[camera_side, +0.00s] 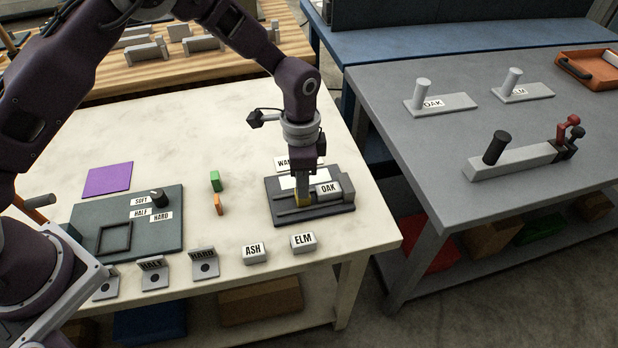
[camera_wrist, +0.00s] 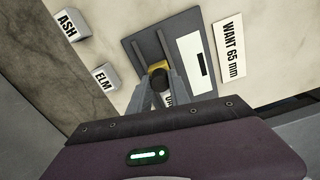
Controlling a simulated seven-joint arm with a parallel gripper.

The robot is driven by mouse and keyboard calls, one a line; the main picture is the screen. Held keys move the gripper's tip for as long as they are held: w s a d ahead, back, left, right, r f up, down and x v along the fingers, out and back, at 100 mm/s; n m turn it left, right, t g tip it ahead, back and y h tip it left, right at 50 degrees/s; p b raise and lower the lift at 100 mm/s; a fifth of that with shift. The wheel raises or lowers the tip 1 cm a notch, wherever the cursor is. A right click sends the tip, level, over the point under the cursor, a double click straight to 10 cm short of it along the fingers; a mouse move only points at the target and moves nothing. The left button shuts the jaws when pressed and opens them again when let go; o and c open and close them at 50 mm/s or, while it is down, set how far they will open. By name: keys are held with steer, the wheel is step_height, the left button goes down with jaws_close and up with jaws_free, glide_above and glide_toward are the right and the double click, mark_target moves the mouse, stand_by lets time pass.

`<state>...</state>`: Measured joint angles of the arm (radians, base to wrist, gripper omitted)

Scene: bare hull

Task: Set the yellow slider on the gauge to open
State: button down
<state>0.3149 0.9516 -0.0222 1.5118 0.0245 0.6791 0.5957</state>
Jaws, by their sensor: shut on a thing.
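The gauge is a dark grey plate (camera_side: 285,216) with rails and a white strip, on the right part of the pale table. It also shows in the wrist view (camera_wrist: 190,28). The yellow slider (camera_wrist: 161,66) sits between the rails; its yellow side also shows in the side view (camera_side: 303,200). My gripper (camera_wrist: 158,84) points down over the gauge and is shut on the slider's dark knob. My fingers hide part of the slider. A grey block labelled OAK (camera_side: 329,190) is on the right part of the gauge. No "open" mark is readable.
A WANT 65 mm card (camera_wrist: 229,50) stands behind the gauge. ASH (camera_side: 254,253) and ELM (camera_side: 303,242) blocks lie in front.

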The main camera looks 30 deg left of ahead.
steer(key=shift+s+a, duration=0.75)
steer(key=c, duration=1.2)
jaws_free()
step_height(320, 180, up, 7)
steer(key=shift+r, duration=0.15)
